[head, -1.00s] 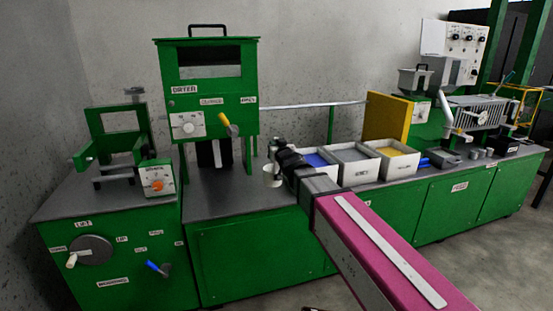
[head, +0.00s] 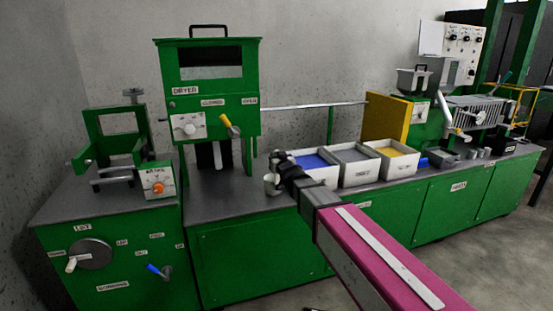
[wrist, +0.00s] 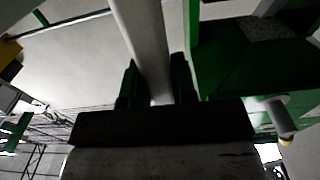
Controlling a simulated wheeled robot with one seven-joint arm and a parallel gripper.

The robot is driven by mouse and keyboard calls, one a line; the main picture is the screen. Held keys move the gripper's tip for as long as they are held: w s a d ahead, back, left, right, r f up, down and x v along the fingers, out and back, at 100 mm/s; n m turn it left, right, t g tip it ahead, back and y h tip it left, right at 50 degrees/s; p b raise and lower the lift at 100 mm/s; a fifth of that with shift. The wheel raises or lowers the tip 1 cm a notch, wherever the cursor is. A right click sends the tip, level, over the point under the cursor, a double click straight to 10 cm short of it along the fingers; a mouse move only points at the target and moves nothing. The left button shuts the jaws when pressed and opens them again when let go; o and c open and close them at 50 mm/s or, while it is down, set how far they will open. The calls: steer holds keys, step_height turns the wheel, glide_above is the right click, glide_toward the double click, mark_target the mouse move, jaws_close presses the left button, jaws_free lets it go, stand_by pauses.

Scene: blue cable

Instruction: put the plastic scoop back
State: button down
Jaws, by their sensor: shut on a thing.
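The plastic scoop (head: 271,185) shows in the head view as a small pale cup at the tip of my arm, above the grey bench top just right of the dryer. My gripper (head: 277,168) is shut on it. In the wrist view a pale grey bar, seemingly the scoop's handle (wrist: 143,40), runs between the two dark fingers of my gripper (wrist: 155,80). In the head view the grip itself is small and dark, and whether the cup holds anything cannot be seen.
White bins stand right of my gripper: one with blue contents (head: 313,162), a grey one (head: 357,166) and one with yellow (head: 396,160). The green dryer (head: 210,92) rises at the left, with a yellow-handled lever (head: 230,127). Bare bench top (head: 225,203) lies below the dryer.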

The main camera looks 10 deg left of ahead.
steer(key=c, duration=0.9)
jaws_free()
steer(key=shift+f, duration=0.1)
steer(key=v, duration=1.2)
steer(key=w+d+f+m+g+h, duration=0.15)
steer(key=d+f+h, duration=0.25)
steer(key=d+f, duration=0.4)
steer(key=d+f+m+g+h, duration=0.2)
steer(key=d+f+g+h, duration=0.3)
steer(key=d, duration=0.6)
steer(key=s+d+f+m+g, duration=0.1)
steer(key=s+d+f+g, duration=0.2)
steer(key=d, duration=0.3)
steer(key=s+d+f+m+g, duration=0.1)
steer(key=s+d+f+g, duration=0.2)
steer(key=s+d+f, duration=0.2)
steer(key=s+d+f+m+g, duration=0.1)
steer(key=s+d+f+g, duration=0.2)
steer(key=s+d+f, duration=0.2)
steer(key=shift+s+d+f+h, duration=0.15)
steer(key=shift+s+d+f, duration=0.05)
steer(key=shift+d, duration=0.2)
steer(key=shift+s+d+f+h, duration=0.15)
steer(key=shift+d, duration=0.3)
